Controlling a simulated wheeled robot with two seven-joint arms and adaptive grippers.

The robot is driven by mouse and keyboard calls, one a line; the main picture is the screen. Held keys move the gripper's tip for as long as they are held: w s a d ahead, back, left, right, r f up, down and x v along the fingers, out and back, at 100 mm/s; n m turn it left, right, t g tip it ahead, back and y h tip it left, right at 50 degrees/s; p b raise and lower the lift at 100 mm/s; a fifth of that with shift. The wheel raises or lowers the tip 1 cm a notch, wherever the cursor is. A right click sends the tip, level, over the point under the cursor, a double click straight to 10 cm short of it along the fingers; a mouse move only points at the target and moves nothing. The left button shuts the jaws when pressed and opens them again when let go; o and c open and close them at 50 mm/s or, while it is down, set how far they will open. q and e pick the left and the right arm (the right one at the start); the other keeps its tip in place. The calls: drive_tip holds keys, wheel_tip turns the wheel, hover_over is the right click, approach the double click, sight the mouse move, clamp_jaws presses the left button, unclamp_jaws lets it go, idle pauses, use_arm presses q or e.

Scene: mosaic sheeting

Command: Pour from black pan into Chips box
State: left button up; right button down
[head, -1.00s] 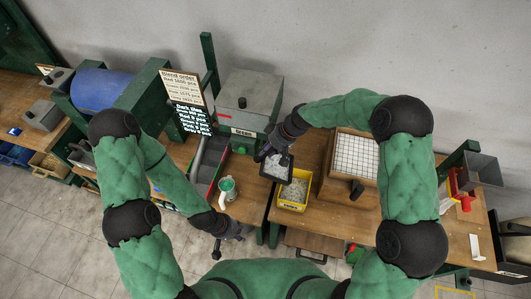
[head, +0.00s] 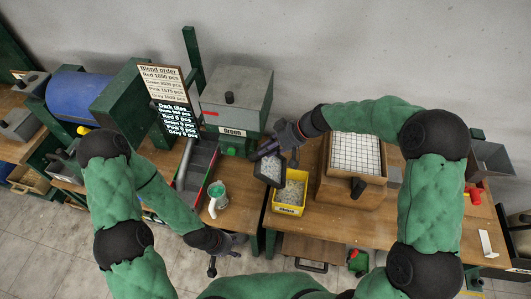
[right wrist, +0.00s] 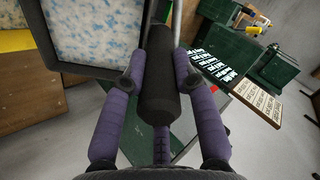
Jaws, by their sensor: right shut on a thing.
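The black pan (head: 267,181) holds pale, bluish-white speckled bits. My right gripper (head: 284,138) is shut on its dark handle (right wrist: 158,85), and the bits lie spread over the pan in the right wrist view. The yellow Chips box (head: 287,210) stands on the table with its label facing front. Pale bits show inside it. The pan is just left of the box, by its upper left rim; I cannot tell whether they touch. My left gripper (head: 226,243) is low, over the left table's front edge, away from both; its fingers are too small to read.
A wooden box with a white grid top (head: 355,150) stands right of the yellow box. A grey hopper labelled Green (head: 236,98) is behind. A cup with green contents (head: 217,195) stands on the left table. A gap separates the two tables.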

drive_tip(key=d+y+b, duration=0.1)
drive_tip(key=b, duration=0.1)
drive_tip(key=d+f+y+b, duration=0.1)
drive_tip(key=b, duration=0.1)
drive_tip(key=d+f+y+b, duration=0.1)
drive_tip(key=d+b, duration=0.1)
drive_tip(key=shift+s, duration=0.35)
drive_tip(key=shift+d+f+t+y+b, duration=0.15)
drive_tip(key=shift+d+t+y+b, duration=0.3)
drive_tip(key=shift+b, duration=1)
drive_tip(key=shift+s+d+y+b, duration=0.2)
drive_tip(key=shift+d+y+b, duration=1.05)
drive_tip(key=shift+b, duration=1.65)
idle(0.6)
drive_tip(key=shift+s+d+y+b, duration=0.15)
drive_tip(key=shift+d+y+b, duration=0.35)
drive_tip(key=shift+d+b, duration=1)
idle(0.6)
